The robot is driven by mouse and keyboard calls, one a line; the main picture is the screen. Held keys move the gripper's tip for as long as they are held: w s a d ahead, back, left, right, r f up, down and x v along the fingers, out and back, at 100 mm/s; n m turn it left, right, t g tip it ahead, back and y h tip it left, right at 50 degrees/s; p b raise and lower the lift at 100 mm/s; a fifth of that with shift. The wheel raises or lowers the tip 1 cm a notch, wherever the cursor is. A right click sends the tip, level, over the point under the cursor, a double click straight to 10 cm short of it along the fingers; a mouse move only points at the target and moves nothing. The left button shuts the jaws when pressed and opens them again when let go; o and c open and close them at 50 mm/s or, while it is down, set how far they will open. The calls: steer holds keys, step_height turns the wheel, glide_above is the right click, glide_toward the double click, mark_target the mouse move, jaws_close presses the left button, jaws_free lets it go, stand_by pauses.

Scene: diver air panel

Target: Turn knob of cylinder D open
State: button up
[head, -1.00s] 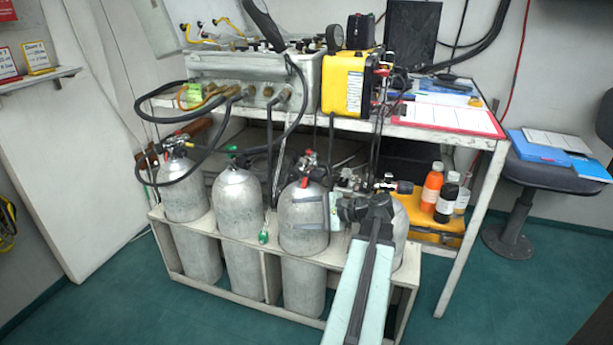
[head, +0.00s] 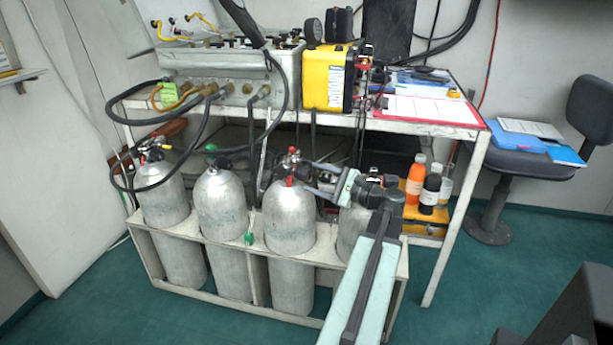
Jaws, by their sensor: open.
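Four silver cylinders stand upright in a pale rack (head: 255,246). No letters are readable, so I cannot tell which is cylinder D. The rightmost cylinder (head: 349,232) is partly hidden by my arm; its valve has a dark knob (head: 393,181) on the right. The third cylinder (head: 289,219) has a valve with red parts (head: 290,153). My gripper (head: 306,175) is open and empty, pointing left from the wrist. Its fingers appear close to the third cylinder's valve; contact cannot be told. The second cylinder (head: 221,207) has a green knob (head: 211,149); the leftmost cylinder (head: 163,193) has a hose attached.
A bench with a red clipboard (head: 430,110) and yellow case (head: 328,78) stands behind the cylinders. Black hoses (head: 128,103) loop down at the left. Bottles (head: 415,180) stand right of the rack. A chair (head: 490,228) is farther right. Green floor lies open in front.

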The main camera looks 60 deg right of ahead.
mark_target(309, 176)
steer(key=w, duration=0.3)
steer(key=shift+w, duration=0.15)
jaws_close()
steer(key=shift+n, duration=0.3)
